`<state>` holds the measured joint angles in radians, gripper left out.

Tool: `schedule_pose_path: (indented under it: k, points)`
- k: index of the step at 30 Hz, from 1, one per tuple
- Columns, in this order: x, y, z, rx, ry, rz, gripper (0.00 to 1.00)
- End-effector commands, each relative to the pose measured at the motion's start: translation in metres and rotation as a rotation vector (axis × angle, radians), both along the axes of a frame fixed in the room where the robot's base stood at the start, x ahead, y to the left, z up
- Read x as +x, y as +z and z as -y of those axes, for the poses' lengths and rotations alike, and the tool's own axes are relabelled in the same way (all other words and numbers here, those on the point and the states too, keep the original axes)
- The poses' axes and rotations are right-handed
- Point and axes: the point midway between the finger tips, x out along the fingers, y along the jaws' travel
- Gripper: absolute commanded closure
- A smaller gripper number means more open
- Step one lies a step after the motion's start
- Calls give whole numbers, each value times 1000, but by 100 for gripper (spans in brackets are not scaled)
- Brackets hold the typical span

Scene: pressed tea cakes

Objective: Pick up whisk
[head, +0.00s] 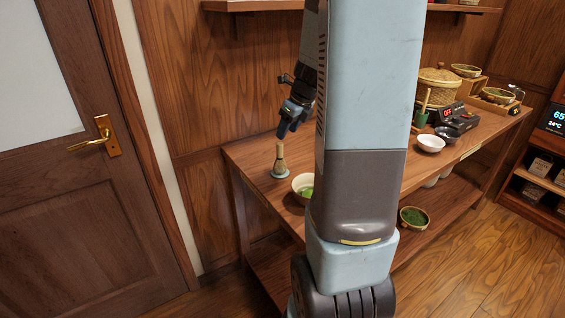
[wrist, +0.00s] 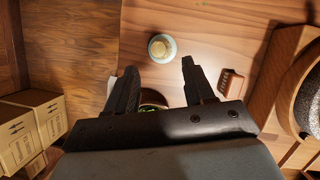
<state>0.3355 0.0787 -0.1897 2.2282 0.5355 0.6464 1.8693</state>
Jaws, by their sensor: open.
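The whisk (head: 280,161), pale bamboo, stands upright on a small teal stand (head: 280,175) near the table's left end. In the wrist view the whisk (wrist: 161,47) shows from above as a pale round top over the teal stand (wrist: 171,53). My gripper (head: 285,131) is above the whisk in the head view. In the wrist view my gripper (wrist: 158,70) is open and empty, with the whisk beyond its fingertips, between their lines. Nothing is held.
A bowl with green contents (head: 304,187) stands right of the whisk, partly hidden by my arm. A white bowl (head: 431,143), a basket (head: 437,87) and devices are farther right on the table (head: 250,150). Cardboard boxes (wrist: 28,125) lie low at left in the wrist view.

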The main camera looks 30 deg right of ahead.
Motion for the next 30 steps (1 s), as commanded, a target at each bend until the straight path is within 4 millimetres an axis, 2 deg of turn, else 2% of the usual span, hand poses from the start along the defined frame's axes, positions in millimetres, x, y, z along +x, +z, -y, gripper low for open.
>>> schedule_pose_path:
  k: [1,6,16,25,30]
  points:
    - [3,-10,-1,3,-2,-4,47]
    - [12,-33,-5,1,1,-3,47]
    - [21,-54,-8,1,0,-1,47]
    - [35,-88,-14,1,0,-1,47]
    - [38,-94,-15,0,0,0,47]
